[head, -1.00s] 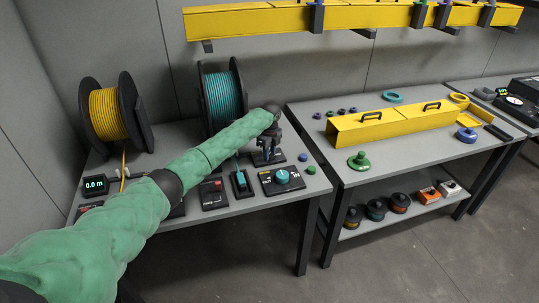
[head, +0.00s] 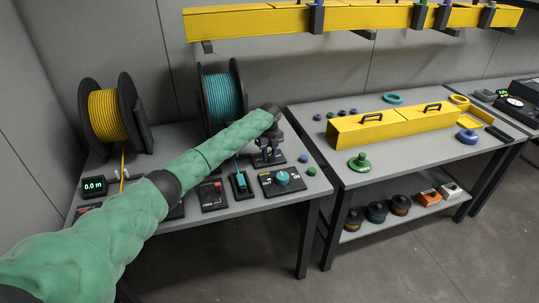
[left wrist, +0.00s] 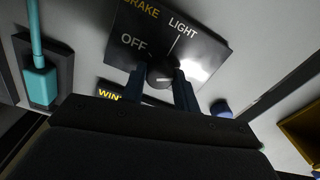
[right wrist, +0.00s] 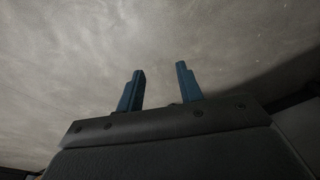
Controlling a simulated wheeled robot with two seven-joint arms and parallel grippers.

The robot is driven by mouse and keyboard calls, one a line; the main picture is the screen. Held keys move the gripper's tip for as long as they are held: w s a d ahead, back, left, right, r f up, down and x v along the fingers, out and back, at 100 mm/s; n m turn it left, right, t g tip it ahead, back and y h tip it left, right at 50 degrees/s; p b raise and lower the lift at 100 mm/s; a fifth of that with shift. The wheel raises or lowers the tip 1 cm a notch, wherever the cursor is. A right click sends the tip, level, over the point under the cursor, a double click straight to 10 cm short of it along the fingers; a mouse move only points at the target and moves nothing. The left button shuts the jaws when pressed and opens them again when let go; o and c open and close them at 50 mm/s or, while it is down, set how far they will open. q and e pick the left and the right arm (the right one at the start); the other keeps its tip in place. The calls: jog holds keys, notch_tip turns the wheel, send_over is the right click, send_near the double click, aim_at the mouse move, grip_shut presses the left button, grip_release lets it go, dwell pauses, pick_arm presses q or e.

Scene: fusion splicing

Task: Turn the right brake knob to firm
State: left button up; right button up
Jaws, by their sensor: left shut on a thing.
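The brake panel (left wrist: 195,50) shows in the left wrist view, with the words BRAKE, OFF and LIGHT; the FIRM mark is not visible. Its dark round knob (left wrist: 158,73) has a small white mark, and sits between the fingers of my left gripper (left wrist: 165,88). This gripper is shut on the knob. In the head view my left gripper (head: 268,152) reaches down to the brake panel (head: 278,159) in front of the teal cable spool (head: 222,98), hiding the knob. My right gripper (right wrist: 160,88) is open and empty over a plain grey surface.
The panel with a teal knob (head: 283,177) lies just in front of the brake panel. A teal cable runs through a small block (head: 239,184) to its left. Blue (head: 303,158) and green (head: 311,171) buttons are to the right. A yellow spool (head: 104,115) stands at left.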

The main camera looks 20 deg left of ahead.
aim_at(269, 155)
pick_arm(q)
jog(key=shift+r, duration=0.1)
jog(key=o, duration=1)
jog(key=shift+r, duration=0.25)
notch_tip(269, 155, up, 6)
jog(key=shift+r+b, duration=0.1)
jog(key=shift+b, duration=0.95)
jog(key=shift+r, duration=0.5)
pick_arm(e)
notch_tip(269, 155, up, 9)
jog(key=w, duration=0.1)
jog(key=shift+a, duration=0.3)
